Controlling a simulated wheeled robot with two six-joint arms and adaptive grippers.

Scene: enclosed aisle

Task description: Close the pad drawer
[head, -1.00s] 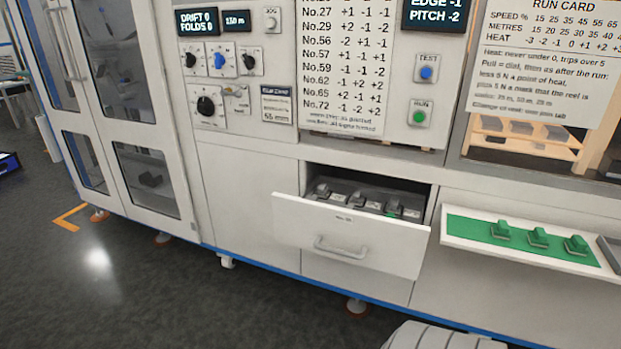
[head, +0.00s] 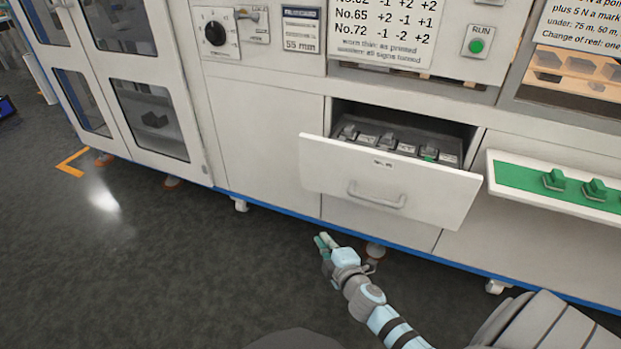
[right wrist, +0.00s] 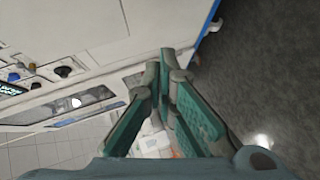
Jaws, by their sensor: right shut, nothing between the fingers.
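The pad drawer (head: 318,168) is pulled out of the white cabinet, with its front panel tilted in the picture and a grey bar handle (head: 376,196) on it. Several grey pads (head: 385,142) and a small green spot show inside it. My right gripper (head: 327,240) is below and left of the drawer front, apart from it, over the dark floor. Its green fingers are shut and empty; they also show in the right wrist view (right wrist: 165,90). My left gripper is not in view.
A white shelf (head: 490,180) with a green strip and several green blocks juts out right of the drawer. Glass-door cabinets (head: 150,120) stand at the left. Knobs, a green RUN button (head: 477,46) and printed panels are above.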

